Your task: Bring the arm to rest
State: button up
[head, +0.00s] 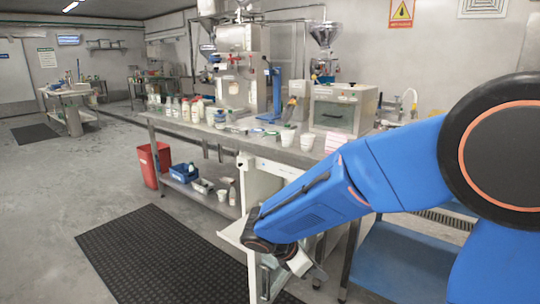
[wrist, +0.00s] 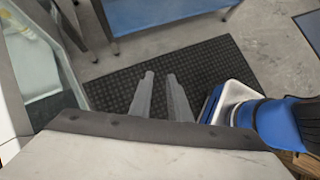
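My arm is blue with dark joints and reaches from the right across the head view, bent downward in front of the steel workbench (head: 255,150). My gripper (head: 312,272) hangs low beside the white cabinet and is small and partly hidden there. In the wrist view, the two grey fingers of my gripper (wrist: 160,76) stand apart with a gap between them. Nothing is between them. They point over the black floor mat (wrist: 112,83).
A white cabinet (head: 262,185) with an open front part stands close to my gripper. A blue shelf (head: 390,262) lies right of it. The bench holds bottles, cups and machines. A red bin (head: 147,166) stands left; the floor mat (head: 150,255) is clear.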

jog(key=s+d+r+m+t+y, duration=0.1)
jog(key=s+d+r+m+y, duration=0.3)
jog(key=s+d+m, duration=0.3)
jog(key=s+d+r+m+t+y, duration=0.1)
jog(key=s+d+r+m+y, duration=0.2)
jog(key=s+m, duration=1.1)
jog(key=d+r+m, duration=0.1)
jog(key=d+r, duration=0.2)
jog(key=d, duration=0.2)
jog(key=shift+s+d+y, duration=0.15)
jog(key=shift+d+y, duration=0.05)
jog(key=shift+y, duration=0.2)
